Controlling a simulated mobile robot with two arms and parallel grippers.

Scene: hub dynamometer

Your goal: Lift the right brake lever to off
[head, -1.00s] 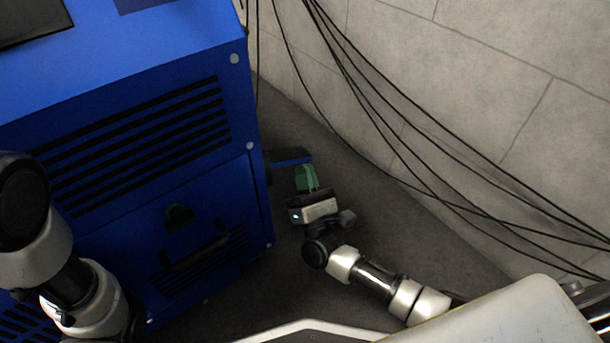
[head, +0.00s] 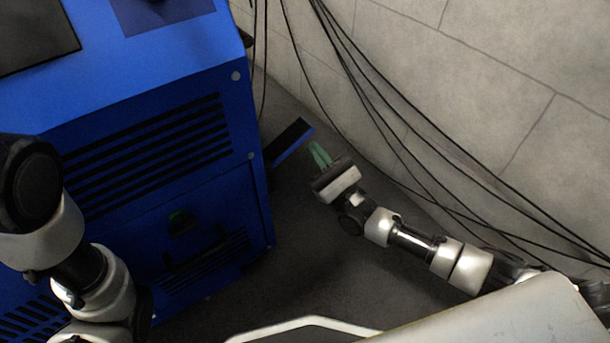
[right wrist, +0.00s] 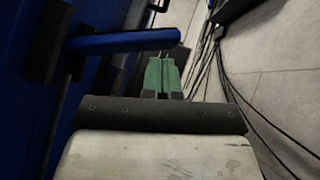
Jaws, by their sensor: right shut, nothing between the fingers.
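The right brake lever (head: 289,142) is a blue bar with a dark face at the right side of the blue machine (head: 215,185). It slants up to the right in the head view. In the right wrist view the blue lever (right wrist: 120,41) crosses just beyond the fingertips. My right gripper (head: 318,154) has green fingers, shut and empty, close by the lever's outer end. Its fingers also show in the right wrist view (right wrist: 161,75). I cannot tell whether they touch the lever. My left arm shows at the left, but its gripper is out of view.
Black cables (head: 410,165) hang along the grey wall (head: 480,90) right of my right arm. Dark floor (head: 310,255) lies open between the machine and that arm. The machine front has vents and a dark handle (head: 195,255).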

